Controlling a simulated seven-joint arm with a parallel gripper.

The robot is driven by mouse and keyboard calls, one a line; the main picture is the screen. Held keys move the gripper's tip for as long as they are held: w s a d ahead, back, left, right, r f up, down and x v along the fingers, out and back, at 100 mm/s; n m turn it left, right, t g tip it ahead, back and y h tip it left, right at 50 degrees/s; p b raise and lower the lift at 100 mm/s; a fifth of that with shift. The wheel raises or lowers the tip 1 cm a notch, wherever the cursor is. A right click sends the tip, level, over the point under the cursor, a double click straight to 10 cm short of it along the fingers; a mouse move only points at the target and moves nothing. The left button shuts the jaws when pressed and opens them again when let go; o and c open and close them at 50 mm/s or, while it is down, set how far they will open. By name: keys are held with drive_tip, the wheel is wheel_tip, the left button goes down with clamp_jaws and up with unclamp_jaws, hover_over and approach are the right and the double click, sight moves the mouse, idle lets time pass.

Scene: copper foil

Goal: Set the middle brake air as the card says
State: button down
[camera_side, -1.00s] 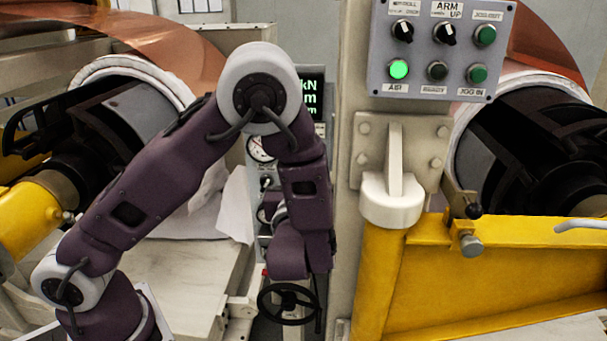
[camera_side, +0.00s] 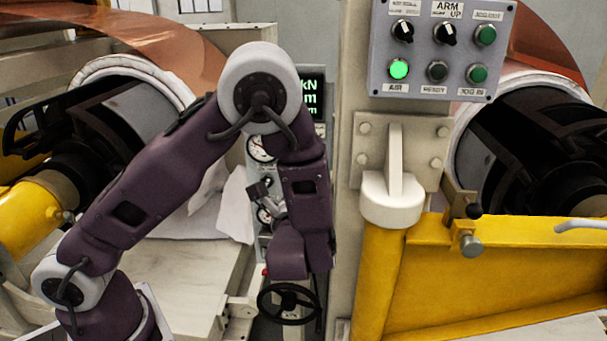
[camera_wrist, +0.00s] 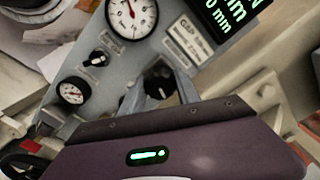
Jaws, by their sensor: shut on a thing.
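In the wrist view a grey panel (camera_wrist: 112,75) fills the middle, tilted in the picture. My gripper (camera_wrist: 160,92) is shut on a black knob (camera_wrist: 158,77), with a grey finger on each side of it. A large white dial gauge (camera_wrist: 131,15) is above the knob, and a small gauge (camera_wrist: 72,92) is at its left. Their needle readings are too small to read surely. A white printed card (camera_wrist: 188,40) sits right of the large gauge, its text mostly unreadable. In the side view my wrist hides the fingers and the held knob; the large gauge (camera_side: 261,148) shows partly.
A smaller black selector (camera_wrist: 98,57) is near the small gauge. A green-lettered display (camera_wrist: 232,14) is beside the card. In the side view a black handwheel (camera_side: 288,303) is below my wrist, and a beige post (camera_side: 347,190) and button box (camera_side: 436,45) stand close at right.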

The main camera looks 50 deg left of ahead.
drive_tip(key=shift+n, duration=1.7)
drive_tip(key=shift+n, duration=0.3)
drive_tip(key=c, duration=0.9)
unclamp_jaws()
drive_tip(key=shift+d, duration=0.1)
